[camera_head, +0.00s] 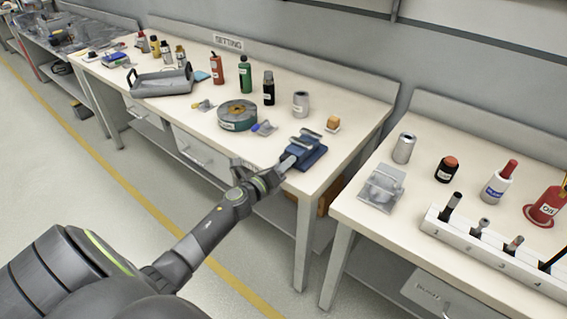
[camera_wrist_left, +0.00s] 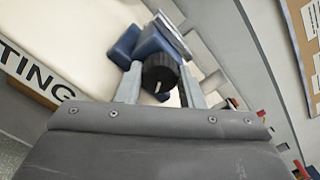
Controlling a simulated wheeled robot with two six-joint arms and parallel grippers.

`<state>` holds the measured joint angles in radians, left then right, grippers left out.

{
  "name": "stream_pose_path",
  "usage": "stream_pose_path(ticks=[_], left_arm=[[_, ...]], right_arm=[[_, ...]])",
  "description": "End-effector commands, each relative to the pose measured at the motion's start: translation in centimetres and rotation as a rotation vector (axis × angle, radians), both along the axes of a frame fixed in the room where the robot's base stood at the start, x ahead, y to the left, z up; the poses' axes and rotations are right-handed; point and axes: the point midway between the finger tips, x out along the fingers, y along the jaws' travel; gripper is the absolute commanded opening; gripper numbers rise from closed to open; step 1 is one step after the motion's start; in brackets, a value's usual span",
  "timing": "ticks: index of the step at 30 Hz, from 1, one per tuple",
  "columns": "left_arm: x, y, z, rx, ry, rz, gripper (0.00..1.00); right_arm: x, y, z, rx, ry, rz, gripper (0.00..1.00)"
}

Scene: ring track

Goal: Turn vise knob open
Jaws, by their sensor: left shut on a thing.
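A small blue vise (camera_head: 306,150) stands on the right front corner of the white bench. It also shows in the left wrist view (camera_wrist_left: 124,46), tilted in the picture. Its black round knob (camera_wrist_left: 161,75) with a white mark sits between the two fingers of my left gripper (camera_wrist_left: 160,90) in the left wrist view. My left gripper is shut on the knob. In the head view the left gripper (camera_head: 284,164) reaches the vise from the front left, and the knob is hidden there. My right gripper is in neither view.
A grey tote (camera_head: 162,82) stands further left. A second bench (camera_head: 341,209) stands at the right, across a narrow gap.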

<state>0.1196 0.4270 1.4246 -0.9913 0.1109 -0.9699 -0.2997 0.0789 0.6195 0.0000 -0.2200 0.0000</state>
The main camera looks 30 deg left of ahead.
Motion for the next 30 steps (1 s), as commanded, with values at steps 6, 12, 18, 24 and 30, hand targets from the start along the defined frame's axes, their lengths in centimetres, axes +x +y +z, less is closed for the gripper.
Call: stream_pose_path(ticks=[6,12,18,24,30], left_arm=[[0.0,0.0,0.2,-0.205,0.016,0.001,0.11],[0.0,0.1,0.2,-0.394,0.031,0.002,0.11],[0.0,0.0,0.3,-0.583,0.045,0.001,0.11],[0.0,0.1,0.3,-0.773,0.060,0.002,0.11],[0.1,0.0,0.3,-0.963,0.076,0.002,0.11]], right_arm=[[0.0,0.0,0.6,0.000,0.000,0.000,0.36],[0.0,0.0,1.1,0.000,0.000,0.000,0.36],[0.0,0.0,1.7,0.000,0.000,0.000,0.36],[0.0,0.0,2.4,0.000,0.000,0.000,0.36],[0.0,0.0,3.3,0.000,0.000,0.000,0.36]])
